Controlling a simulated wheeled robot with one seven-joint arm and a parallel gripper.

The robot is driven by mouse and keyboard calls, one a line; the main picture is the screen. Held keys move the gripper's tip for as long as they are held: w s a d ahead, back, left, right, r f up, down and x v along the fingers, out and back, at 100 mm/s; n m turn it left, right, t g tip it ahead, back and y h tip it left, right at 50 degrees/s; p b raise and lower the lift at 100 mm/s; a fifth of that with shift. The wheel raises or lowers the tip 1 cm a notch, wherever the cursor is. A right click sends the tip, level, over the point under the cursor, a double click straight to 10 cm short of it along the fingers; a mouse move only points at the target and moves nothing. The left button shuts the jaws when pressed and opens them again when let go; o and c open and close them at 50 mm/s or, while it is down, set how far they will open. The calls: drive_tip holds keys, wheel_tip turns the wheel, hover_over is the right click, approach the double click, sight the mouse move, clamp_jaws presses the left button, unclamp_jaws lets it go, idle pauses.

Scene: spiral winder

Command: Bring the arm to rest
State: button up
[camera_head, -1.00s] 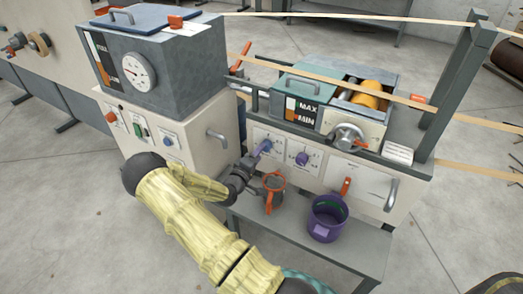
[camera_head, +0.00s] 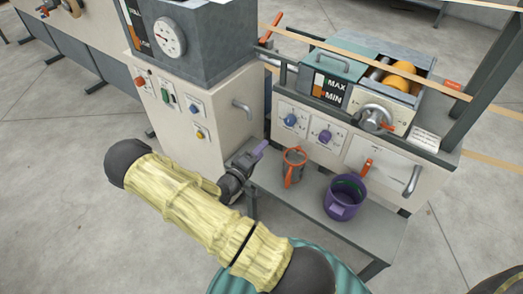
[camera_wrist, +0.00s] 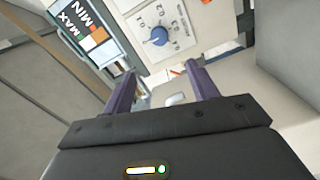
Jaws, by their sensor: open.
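My arm in its yellow sleeve crosses the lower left of the head view. The same blue knob (camera_head: 290,120) shows on the machine front in the head view.
A purple knob (camera_head: 325,137), a handle (camera_head: 412,180) and a grey gauge box (camera_head: 205,45) are close by. The floor at left is free.

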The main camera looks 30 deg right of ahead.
idle(0.3)
drive_tip(key=a+r+m+g+y, duration=0.2)
drive_tip(key=a+r+m+y, duration=0.15)
drive_tip(key=a+y, duration=1.05)
drive_tip(key=s+a+r+n+g+y, duration=0.2)
drive_tip(key=s+a+r+y, duration=0.1)
drive_tip(key=s+r, duration=1)
wheel_tip(320, 180, up, 24)
drive_tip(key=p, duration=2.5)
drive_tip(key=shift+s+p, duration=0.35)
